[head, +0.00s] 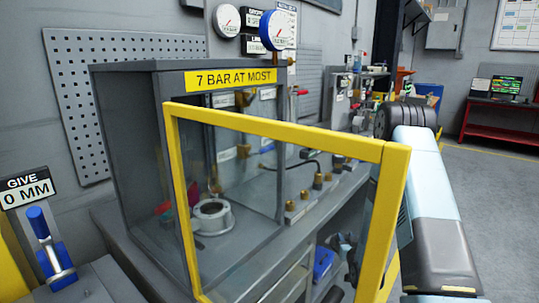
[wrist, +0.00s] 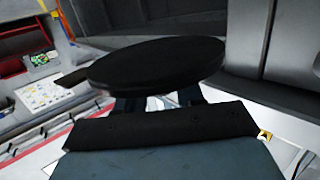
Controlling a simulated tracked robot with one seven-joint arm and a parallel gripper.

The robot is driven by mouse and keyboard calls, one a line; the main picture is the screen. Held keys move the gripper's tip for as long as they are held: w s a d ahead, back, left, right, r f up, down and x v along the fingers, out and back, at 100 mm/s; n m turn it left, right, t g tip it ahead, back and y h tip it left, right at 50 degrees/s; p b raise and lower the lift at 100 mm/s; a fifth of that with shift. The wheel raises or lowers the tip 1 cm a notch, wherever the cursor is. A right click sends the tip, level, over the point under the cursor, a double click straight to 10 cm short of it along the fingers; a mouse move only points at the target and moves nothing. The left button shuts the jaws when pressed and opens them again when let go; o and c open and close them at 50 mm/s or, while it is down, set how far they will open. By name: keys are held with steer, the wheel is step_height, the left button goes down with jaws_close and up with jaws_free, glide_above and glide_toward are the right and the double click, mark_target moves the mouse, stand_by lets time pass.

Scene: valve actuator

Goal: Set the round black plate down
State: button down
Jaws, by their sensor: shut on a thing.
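The round black plate (wrist: 155,64) fills the upper middle of the wrist view, seen at a low slant. My gripper (wrist: 158,102) is shut on it; the fingers show only in part beneath the plate, and their grip is mostly hidden. In the head view my arm runs down the right side, behind the yellow-framed clear door. I cannot make out the plate clearly in that view.
A grey cabinet marked "7 BAR AT MOST" (head: 231,79) stands on the bench, its yellow-framed door (head: 285,124) swung toward me. A white ring-shaped fitting (head: 212,217) sits inside. Brass fittings (head: 317,180) line the bench beside it. A blue-handled device (head: 48,240) is at left.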

steer(key=s+a+f, duration=0.4)
steer(key=a+f, duration=0.1)
steer(key=shift+s, duration=0.25)
